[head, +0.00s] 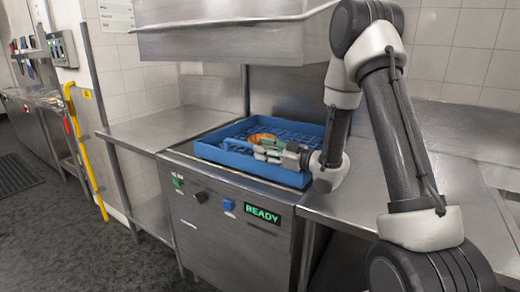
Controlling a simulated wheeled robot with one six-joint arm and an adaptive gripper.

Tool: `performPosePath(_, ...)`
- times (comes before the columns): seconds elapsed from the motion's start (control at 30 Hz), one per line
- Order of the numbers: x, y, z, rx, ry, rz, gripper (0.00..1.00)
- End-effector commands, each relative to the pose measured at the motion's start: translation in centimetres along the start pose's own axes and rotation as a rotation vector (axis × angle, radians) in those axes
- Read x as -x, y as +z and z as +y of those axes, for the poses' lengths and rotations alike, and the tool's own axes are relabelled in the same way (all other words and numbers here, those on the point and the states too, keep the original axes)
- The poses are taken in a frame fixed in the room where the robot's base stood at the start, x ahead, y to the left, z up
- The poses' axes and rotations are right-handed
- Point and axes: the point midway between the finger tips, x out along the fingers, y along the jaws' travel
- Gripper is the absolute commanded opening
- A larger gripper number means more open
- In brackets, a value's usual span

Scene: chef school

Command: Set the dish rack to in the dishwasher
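The blue dish rack (225,157) sits under the raised hood of the steel dishwasher (232,222). It looks level, within the machine's opening. An orange item (262,137), perhaps a dish, shows inside it, partly hidden by my gripper. My gripper (262,149) reaches in from the right, over the rack's right part, with its fingers near the orange item. I cannot tell whether the fingers touch anything or how far apart they are. My arm and wrist hide part of the rack's right side.
The dishwasher hood (235,30) is up. Its front panel has a green display (263,214) reading "READY", a knob and buttons. Steel counters flank it, the left one (165,128) clear. A yellow bent pipe (83,150) stands at the left. Open floor lies at front left.

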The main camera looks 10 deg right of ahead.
Motion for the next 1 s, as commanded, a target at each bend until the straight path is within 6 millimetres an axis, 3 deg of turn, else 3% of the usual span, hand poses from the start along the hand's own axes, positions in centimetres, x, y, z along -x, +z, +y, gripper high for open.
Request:
performPosePath(0.5,3.9,0.0,0.0,-0.001,0.003,-0.001,0.37)
performPosePath(0.93,4.2,0.0,0.0,-0.001,0.001,0.000,0.37)
performPosePath(1.0,4.2,0.0,0.0,-0.001,0.001,-0.001,0.28)
